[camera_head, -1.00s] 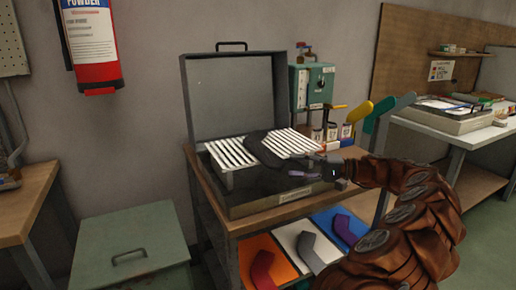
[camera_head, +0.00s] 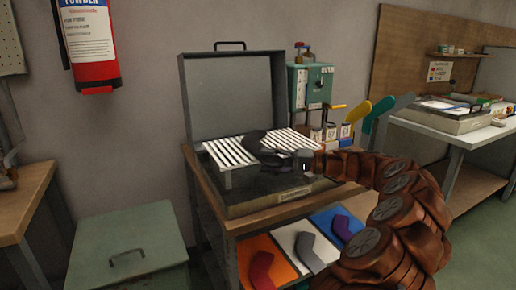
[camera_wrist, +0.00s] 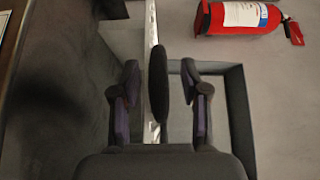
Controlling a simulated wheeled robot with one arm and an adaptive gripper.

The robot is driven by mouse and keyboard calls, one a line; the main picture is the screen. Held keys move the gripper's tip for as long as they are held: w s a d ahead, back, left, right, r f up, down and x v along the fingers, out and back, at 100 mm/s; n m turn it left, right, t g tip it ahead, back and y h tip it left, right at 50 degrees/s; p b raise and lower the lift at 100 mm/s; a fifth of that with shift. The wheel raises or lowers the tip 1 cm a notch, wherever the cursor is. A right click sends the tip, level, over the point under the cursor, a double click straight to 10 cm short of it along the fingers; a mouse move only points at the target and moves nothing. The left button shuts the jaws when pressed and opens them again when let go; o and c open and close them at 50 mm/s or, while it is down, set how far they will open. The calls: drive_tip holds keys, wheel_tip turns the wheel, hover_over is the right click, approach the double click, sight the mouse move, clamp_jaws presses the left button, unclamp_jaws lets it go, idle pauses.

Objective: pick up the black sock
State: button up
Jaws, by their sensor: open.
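The black sock (camera_head: 254,138) lies across the white slatted rack in the open box, partly hidden by my gripper in the head view. In the wrist view the black sock (camera_wrist: 158,80) shows edge-on as a narrow dark shape between my two fingers. My gripper (camera_wrist: 160,72) is open, with a visible gap on each side of the sock. In the head view my gripper (camera_head: 272,150) is at the rack, reaching in from the right, its fingers dark and hard to make out.
The open box (camera_head: 285,205) stands on a wooden-topped bench with its lid (camera_head: 235,90) raised behind. A green machine (camera_head: 312,85) stands to the right. Grey, red and purple socks lie on coloured mats on the lower shelf. A fire extinguisher (camera_head: 88,45) hangs on the wall.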

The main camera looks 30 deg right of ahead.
drive_tip(key=shift+c, duration=0.3)
clamp_jaws()
